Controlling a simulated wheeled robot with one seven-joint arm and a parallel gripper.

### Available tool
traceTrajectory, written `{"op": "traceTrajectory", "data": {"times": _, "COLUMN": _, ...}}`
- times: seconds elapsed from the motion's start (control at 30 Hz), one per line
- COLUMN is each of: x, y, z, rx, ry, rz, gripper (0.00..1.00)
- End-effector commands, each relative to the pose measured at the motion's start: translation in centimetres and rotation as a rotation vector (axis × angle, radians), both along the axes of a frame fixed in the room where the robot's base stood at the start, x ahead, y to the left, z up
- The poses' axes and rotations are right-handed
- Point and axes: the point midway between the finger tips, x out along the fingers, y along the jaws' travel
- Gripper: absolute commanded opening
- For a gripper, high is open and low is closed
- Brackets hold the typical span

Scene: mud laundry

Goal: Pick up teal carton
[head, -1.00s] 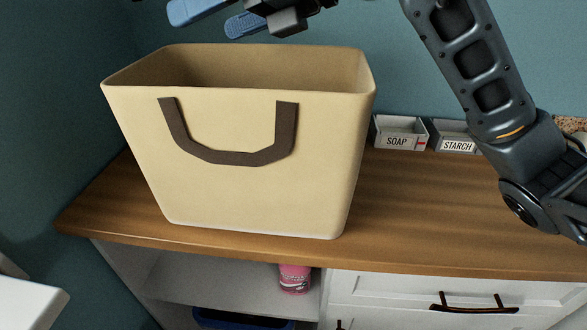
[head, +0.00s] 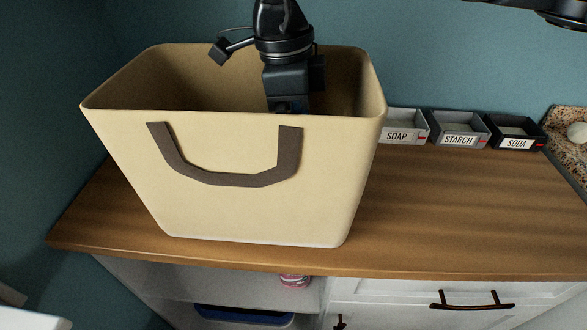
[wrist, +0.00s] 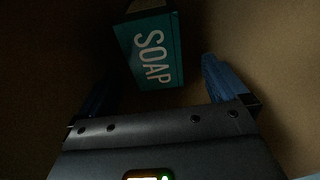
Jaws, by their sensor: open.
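The teal carton (wrist: 152,52), marked SOAP in white, shows in the wrist view at the bottom of the cream bin, ahead of my gripper and between the lines of its fingers. My gripper (wrist: 160,88) is open, with blue fingers apart and nothing between their tips. In the head view my wrist reaches down into the cream bin (head: 250,215), which stands on the wooden counter. The bin's front wall hides the carton and my fingertips there. I cannot tell the exact gap between fingers and carton.
The bin walls surround my gripper closely. On the wooden counter (head: 450,220), small trays marked SOAP (head: 400,130), STARCH (head: 460,130) and SODA (head: 516,135) stand at the back right. The counter right of the bin is clear. A pink container (head: 294,280) sits on the shelf below.

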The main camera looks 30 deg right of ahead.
Motion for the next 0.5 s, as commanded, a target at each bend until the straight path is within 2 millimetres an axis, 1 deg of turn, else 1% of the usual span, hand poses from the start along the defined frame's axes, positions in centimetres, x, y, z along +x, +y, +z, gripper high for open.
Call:
{"op": "traceTrajectory", "data": {"times": 0.1, "x": -0.1, "y": 0.0, "z": -1.3, "rx": 0.004, "ry": 0.002, "rz": -0.001, "gripper": 1.00}}
{"op": "traceTrajectory", "data": {"times": 0.27, "x": -0.2, "y": 0.1, "z": -2.6, "rx": 0.004, "ry": 0.001, "rz": 0.001, "gripper": 1.00}}
{"op": "traceTrajectory", "data": {"times": 0.43, "x": -0.4, "y": 0.5, "z": -4.9, "rx": 0.006, "ry": 0.000, "rz": 0.000, "gripper": 1.00}}
{"op": "traceTrajectory", "data": {"times": 0.5, "x": -0.5, "y": 0.3, "z": -5.9, "rx": 0.006, "ry": 0.000, "rz": -0.001, "gripper": 1.00}}
